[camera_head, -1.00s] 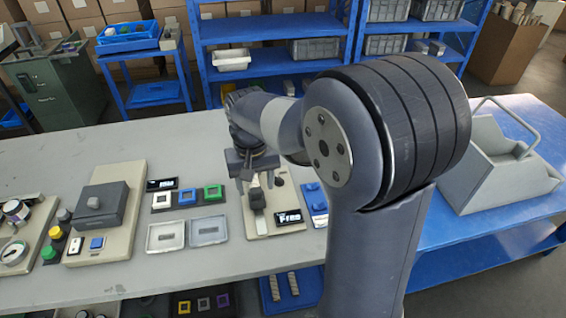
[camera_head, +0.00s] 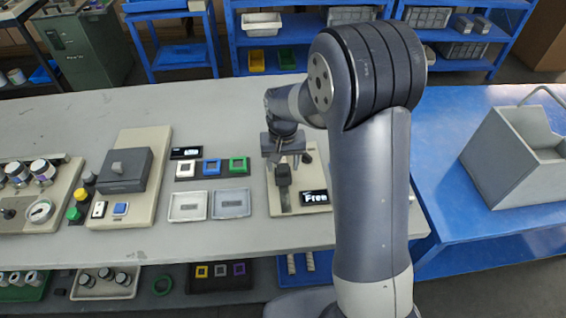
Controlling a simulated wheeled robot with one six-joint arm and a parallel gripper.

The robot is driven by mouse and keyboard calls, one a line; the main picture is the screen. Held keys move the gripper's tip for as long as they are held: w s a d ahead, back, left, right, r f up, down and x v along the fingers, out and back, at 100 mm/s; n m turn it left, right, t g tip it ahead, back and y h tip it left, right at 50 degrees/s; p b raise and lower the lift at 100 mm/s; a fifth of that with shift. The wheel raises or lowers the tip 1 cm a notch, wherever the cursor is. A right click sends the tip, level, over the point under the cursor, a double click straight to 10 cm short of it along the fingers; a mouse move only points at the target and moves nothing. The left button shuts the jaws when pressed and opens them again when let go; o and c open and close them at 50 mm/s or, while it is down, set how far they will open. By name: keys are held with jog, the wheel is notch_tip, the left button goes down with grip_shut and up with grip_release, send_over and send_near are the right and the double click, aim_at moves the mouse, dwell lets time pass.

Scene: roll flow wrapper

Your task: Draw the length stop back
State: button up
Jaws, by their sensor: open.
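A beige base plate (camera_head: 300,208) lies on the grey table, with a small black display (camera_head: 314,197) that reads "Free". A dark upright block (camera_head: 284,178), which looks like the length stop, stands on a narrow dark strip on this plate. My gripper (camera_head: 285,160) points down over the block's far top end, its jaws open. The fingers and the block overlap in this view, so I cannot tell whether they touch. A dark round knob (camera_head: 307,156) at the plate's far side is partly hidden by the gripper.
Left of the plate are two shallow trays (camera_head: 188,206), (camera_head: 231,204) and a rack with white, blue and green square frames (camera_head: 212,168). Further left is a beige unit with a grey box (camera_head: 125,171). My arm hides the table's right part. A grey bin (camera_head: 515,160) stands on the blue table.

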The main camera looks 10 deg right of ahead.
jog(key=shift+f, duration=0.25)
grip_shut()
dwell(0.5)
